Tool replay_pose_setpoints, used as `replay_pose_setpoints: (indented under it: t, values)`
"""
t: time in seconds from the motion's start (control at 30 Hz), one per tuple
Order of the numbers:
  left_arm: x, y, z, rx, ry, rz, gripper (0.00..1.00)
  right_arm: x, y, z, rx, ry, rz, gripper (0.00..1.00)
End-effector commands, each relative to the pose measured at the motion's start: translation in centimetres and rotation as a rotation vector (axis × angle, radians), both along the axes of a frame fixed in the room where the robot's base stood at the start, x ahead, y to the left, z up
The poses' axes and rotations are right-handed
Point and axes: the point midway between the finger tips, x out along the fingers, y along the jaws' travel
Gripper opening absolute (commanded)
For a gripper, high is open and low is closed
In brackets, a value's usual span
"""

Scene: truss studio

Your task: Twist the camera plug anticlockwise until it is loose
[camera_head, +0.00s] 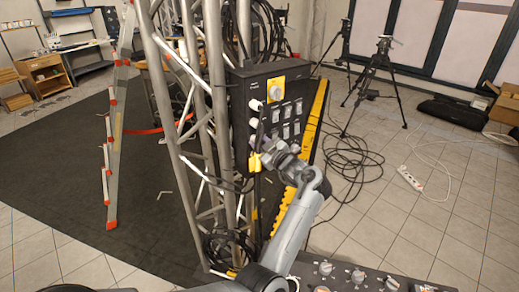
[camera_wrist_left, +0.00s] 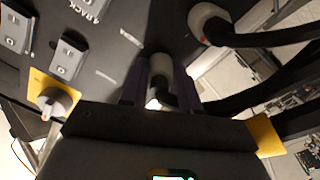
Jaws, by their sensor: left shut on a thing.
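A dark upright panel (camera_head: 239,92) is mounted on the metal truss, with white plugs on its left side. My left gripper (camera_head: 264,155) reaches the panel's lower left part. In the left wrist view its two dark fingers (camera_wrist_left: 160,78) stand either side of a white plug (camera_wrist_left: 160,66) and are shut on it. A black cable bends from this plug toward the right. A second white plug (camera_wrist_left: 206,18) with its own black cable sits up and to the right, clear of the fingers. No label naming the held plug is readable. My right gripper is not in view.
A yellow plate with a grey knob (camera_wrist_left: 54,102) and several switches (camera_wrist_left: 67,59) lie left of the fingers. Black cables hang close to the truss (camera_head: 165,110). A tripod (camera_head: 378,75), loose floor cables (camera_head: 350,160) and a power strip (camera_head: 410,179) are to the right.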

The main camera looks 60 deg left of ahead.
Motion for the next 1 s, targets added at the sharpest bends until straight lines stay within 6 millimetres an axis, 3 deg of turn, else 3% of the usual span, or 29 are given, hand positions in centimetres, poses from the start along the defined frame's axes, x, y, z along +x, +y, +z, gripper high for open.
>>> replay_pose_setpoints:
  t: [0.03,0.4,0.7,1.0]
  values:
    - [0.0,0.0,-0.6,0.003,-0.044,0.0,0.0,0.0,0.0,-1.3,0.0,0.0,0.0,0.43]
    - [0.0,-0.1,-0.5,0.029,-0.341,-0.001,0.0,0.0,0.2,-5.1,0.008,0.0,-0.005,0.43]
    - [0.0,0.0,-0.3,0.043,-0.483,0.0,0.0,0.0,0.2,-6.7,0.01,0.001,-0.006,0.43]
    - [0.0,0.0,-0.1,0.046,-0.525,0.0,0.0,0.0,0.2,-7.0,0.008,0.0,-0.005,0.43]
